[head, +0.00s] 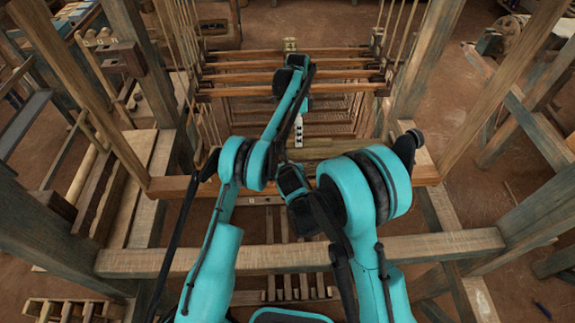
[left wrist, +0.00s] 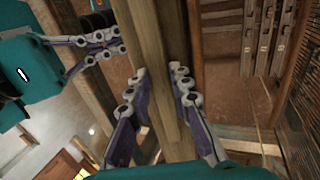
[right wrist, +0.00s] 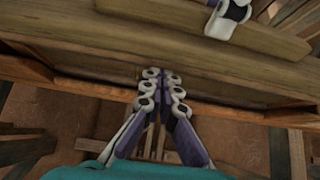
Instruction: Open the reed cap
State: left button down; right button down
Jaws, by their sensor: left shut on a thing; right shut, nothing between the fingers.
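The reed cap appears to be the long wooden bar (left wrist: 150,28) between my left fingers; it shows in the head view (head: 345,151) and along the top of the right wrist view (right wrist: 160,22). My left gripper (left wrist: 160,75) is shut on this bar, with one finger on each side. It also shows in the head view (head: 299,133) and at the top of the right wrist view (right wrist: 230,14). My right gripper (right wrist: 161,73) is shut and empty, its tips close to a wooden beam below the bar; contact is unclear. In the head view my arm hides it.
Heddle shaft bars (head: 235,78) span the frame behind the bar. A front crossbeam (head: 440,244) lies nearer to me. Upright posts (head: 423,60) stand at both sides.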

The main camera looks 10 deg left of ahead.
pick_arm(q)
jog(key=shift+s, duration=0.1)
pick_arm(e)
jog(key=shift+w+r, duration=0.3)
jog(key=shift+r, duration=0.4)
pick_arm(q)
jog(key=c, duration=1.4)
grip_release()
jog(key=shift+o, duration=0.2)
pick_arm(e)
jog(key=shift+g, duration=0.3)
